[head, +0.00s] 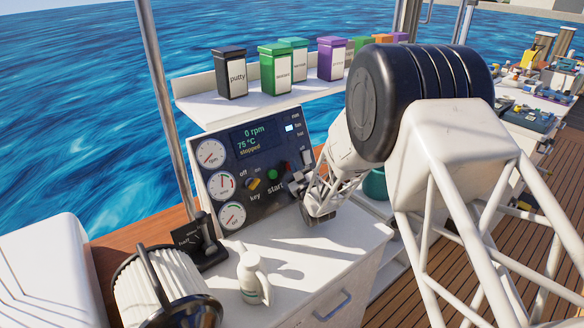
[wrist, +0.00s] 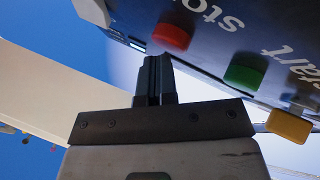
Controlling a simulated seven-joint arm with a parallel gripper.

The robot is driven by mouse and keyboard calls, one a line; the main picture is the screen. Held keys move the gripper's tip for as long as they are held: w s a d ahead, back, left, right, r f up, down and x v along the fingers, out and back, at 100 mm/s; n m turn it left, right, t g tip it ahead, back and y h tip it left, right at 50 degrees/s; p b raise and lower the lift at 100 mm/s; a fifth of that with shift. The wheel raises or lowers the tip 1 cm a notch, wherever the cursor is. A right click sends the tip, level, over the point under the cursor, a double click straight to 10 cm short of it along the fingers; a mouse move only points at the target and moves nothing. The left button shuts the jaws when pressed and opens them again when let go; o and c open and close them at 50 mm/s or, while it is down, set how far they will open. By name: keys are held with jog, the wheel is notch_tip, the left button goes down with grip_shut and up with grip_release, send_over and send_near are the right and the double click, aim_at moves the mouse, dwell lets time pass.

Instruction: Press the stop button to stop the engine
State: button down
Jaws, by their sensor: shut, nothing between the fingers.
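The red stop button (wrist: 172,37) sits on the dark control panel (wrist: 215,55) beside the word "stop" in the wrist view. My gripper (wrist: 156,60) is shut and empty, its tips just beside the red button's lower left edge; I cannot tell whether they touch it. The green start button (wrist: 246,70) and a yellow key knob (wrist: 290,126) are to the right. In the head view, my gripper (head: 299,182) is at the right of the panel (head: 258,203) and hides the stop area; the green button (head: 272,174) shows. The display (head: 255,138) reads "0 rpm", "75 °C", "stopped".
Three round gauges (head: 222,185) line the panel's left side. A white bottle (head: 252,276) and a black lever unit (head: 200,240) stand on the white counter (head: 320,248). A shelf (head: 205,110) with labelled bins is above the panel.

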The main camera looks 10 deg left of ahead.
jog(key=shift+s+d+r, duration=0.3)
jog(key=shift+s+d, duration=0.2)
jog(key=shift+s+d+r, duration=0.1)
jog(key=shift+d, duration=0.05)
jog(key=shift+s+d+r, duration=0.5)
jog(key=shift+s+d, duration=0.25)
jog(key=shift+s+d+r, duration=0.45)
jog(key=shift+s+d, duration=0.3)
jog(key=shift+r, duration=0.1)
